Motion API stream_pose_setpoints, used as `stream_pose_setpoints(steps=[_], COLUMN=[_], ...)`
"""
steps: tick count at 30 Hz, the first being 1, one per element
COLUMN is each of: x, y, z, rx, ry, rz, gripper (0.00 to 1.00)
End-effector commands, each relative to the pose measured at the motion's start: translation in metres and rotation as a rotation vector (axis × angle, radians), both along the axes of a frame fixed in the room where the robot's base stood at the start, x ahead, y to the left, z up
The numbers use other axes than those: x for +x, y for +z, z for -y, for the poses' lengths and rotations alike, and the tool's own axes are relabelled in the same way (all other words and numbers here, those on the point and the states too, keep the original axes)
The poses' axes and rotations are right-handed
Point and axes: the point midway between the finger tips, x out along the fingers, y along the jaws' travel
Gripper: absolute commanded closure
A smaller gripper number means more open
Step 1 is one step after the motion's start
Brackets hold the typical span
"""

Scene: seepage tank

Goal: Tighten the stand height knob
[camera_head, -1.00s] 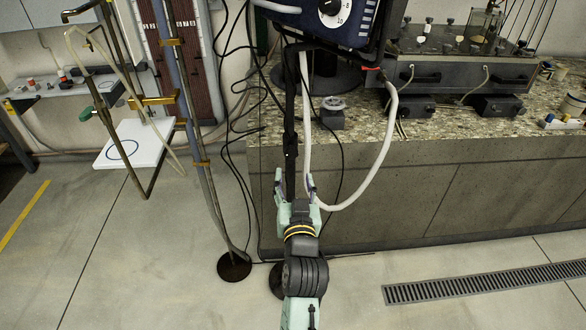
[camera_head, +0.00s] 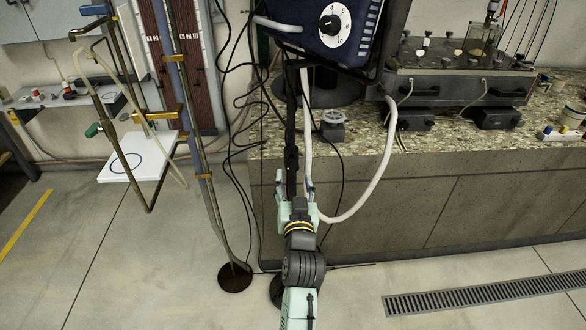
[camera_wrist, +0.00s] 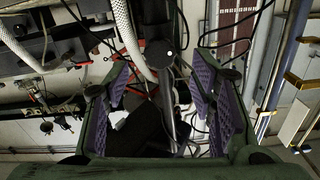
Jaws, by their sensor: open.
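A black stand pole (camera_head: 291,110) rises in front of the bench, with a thicker dark clamp part (camera_head: 291,157) on it just beyond my gripper. In the head view no separate knob is clear. In the wrist view a round black knob-like part (camera_wrist: 158,53) shows on the pole, with a small bright spot at its right edge. My gripper (camera_head: 296,190) is open, pointing up at the pole. In the wrist view its purple-padded fingers (camera_wrist: 160,92) stand wide on both sides of the pole, below the round part, with nothing visibly gripped.
A blue box with a white dial (camera_head: 333,24) is at the top of the pole. A white hose (camera_head: 380,170) loops right of my gripper, and black cables hang left. The stone-topped bench (camera_head: 410,152) stands behind. A blue-grey pole (camera_head: 196,130) stands left.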

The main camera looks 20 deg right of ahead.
Motion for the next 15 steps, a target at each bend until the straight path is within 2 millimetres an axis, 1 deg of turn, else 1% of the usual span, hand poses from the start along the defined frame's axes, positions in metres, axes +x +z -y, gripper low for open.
stream_pose_setpoints(steps=[1, 6, 10, 15], x=[0.010, 0.034, 0.044, 0.048], y=[0.003, 0.002, 0.001, 0.000], z=[0.003, 0.010, 0.013, 0.014], rx=[0.001, 0.000, 0.000, 0.000], ry=[0.000, -0.001, 0.000, -0.001], rz=[0.000, 0.000, 0.001, 0.000], gripper=[0.49, 0.49, 0.49, 0.49])
